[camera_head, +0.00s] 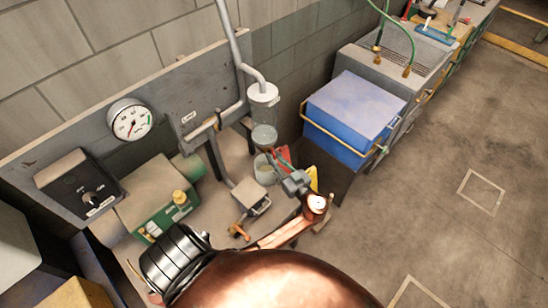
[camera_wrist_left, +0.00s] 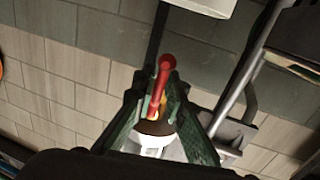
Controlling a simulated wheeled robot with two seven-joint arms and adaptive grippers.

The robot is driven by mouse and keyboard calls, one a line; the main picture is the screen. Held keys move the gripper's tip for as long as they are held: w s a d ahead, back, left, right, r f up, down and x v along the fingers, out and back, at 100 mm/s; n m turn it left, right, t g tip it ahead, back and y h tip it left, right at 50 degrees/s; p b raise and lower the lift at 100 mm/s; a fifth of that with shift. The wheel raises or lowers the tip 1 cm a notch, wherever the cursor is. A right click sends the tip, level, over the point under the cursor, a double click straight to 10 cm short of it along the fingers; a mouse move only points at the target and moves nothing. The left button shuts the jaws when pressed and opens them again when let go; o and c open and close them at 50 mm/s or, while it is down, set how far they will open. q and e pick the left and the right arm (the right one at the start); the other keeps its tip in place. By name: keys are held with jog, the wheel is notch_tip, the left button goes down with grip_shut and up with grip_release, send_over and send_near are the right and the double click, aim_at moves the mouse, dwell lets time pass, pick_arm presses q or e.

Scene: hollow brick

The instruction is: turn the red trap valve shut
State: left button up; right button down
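The red valve handle (camera_wrist_left: 162,80) is in the left wrist view, a short bar with a rounded end, lying between the two fingers of my left gripper (camera_wrist_left: 163,88). The fingertips are drawn in close on both sides of it; whether they touch it I cannot tell. In the head view my left gripper (camera_head: 287,170) is beside the lower end of the trap (camera_head: 263,96), a pale cylinder with a clear bowl under it. A red part (camera_head: 284,154) shows there, partly hidden behind the gripper. My right gripper is not in view.
A pale bucket (camera_head: 265,172) stands below the trap. A blue box (camera_head: 354,115) is close to the right of the gripper. A round gauge (camera_head: 130,120) and a black switch box (camera_head: 80,184) are at the left. The floor (camera_head: 440,200) at the right is clear.

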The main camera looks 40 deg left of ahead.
pick_arm(q)
grip_shut()
